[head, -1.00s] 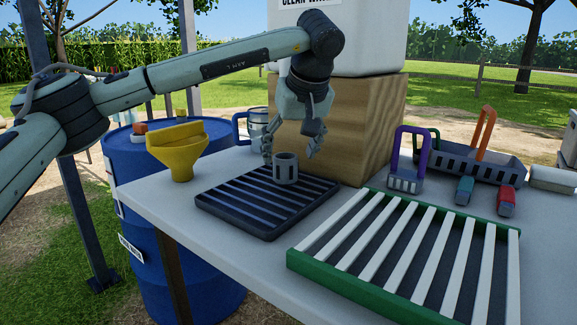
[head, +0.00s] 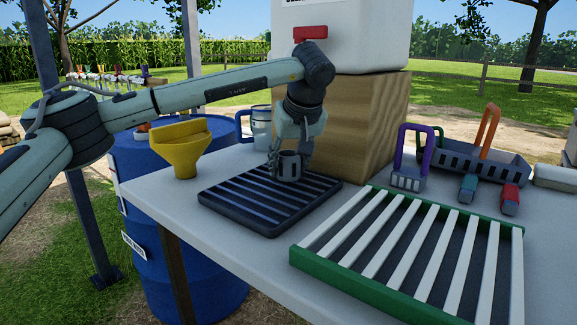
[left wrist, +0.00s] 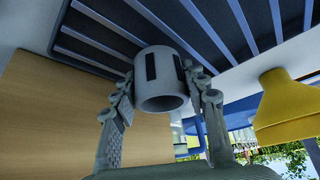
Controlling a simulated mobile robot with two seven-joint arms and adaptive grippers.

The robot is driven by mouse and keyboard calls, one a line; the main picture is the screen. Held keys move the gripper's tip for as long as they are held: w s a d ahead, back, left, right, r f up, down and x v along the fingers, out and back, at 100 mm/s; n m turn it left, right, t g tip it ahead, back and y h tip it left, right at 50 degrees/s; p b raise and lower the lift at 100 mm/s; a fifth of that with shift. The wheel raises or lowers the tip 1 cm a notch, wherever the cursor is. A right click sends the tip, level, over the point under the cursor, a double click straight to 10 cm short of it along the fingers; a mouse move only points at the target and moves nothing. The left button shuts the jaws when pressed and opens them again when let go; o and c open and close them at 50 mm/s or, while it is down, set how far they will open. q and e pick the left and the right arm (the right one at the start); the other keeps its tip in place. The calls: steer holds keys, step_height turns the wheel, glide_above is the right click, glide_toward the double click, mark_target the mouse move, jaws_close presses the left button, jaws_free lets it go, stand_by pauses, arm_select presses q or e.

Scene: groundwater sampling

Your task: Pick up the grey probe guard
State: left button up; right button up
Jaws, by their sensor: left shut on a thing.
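The grey probe guard (head: 289,166) is a short slotted cylinder over the far part of the black slatted tray (head: 262,226). My left gripper (head: 288,160) reaches down from above and is shut on it, one finger on each side. In the left wrist view the guard (left wrist: 162,82) sits between the two fingers of my left gripper (left wrist: 162,98), with its open end facing the camera. I cannot tell whether the guard still touches the tray slats. My right gripper is not in view.
A green-framed rack with white slats (head: 340,284) stands at the front right. A wooden block (head: 368,120) is just behind the gripper. A yellow funnel (head: 181,150) and a blue-handled jug (head: 260,125) are left. A purple-handled holder (head: 410,180) stands right.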

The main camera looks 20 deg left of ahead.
arm_select(q)
steer(key=shift+c, duration=1.3)
steer(key=shift+r, duration=0.2)
